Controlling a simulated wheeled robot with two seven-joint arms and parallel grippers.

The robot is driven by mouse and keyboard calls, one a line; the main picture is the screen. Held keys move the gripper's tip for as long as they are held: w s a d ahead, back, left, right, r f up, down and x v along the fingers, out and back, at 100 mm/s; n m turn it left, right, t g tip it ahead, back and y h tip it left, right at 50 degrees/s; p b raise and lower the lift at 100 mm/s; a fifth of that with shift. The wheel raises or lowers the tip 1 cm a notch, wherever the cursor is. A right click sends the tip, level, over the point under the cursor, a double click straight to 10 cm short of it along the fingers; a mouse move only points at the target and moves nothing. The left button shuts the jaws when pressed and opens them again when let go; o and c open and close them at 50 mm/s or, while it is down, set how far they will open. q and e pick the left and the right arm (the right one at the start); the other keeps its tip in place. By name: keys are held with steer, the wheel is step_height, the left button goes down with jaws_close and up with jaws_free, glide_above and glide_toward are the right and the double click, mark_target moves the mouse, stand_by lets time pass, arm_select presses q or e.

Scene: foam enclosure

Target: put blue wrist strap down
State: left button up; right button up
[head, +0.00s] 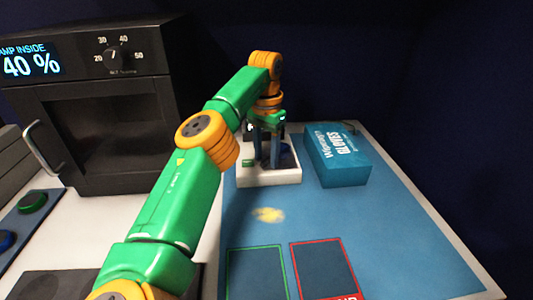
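My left arm reaches in from the bottom left to the back of the blue mat. Its gripper (266,163) points down into a small white tray (268,180). The two dark fingers stand apart, with no object clearly visible between them. A small green item (248,163) lies at the tray's left side. My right gripper is not in view.
A blue glove box (336,159) stands right of the tray. A black oven-like cabinet (110,110) with a lit display stands at the left. The blue mat (400,250) has green-outlined (257,275) and red-outlined (323,270) rectangles at the front. Its right side is clear.

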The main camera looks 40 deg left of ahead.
mark_target(266, 158)
arm_select(q)
step_height(266, 158, up, 12)
steer(key=p, duration=1)
steer(key=shift+r+p, duration=0.2)
steer(key=shift+p, duration=0.2)
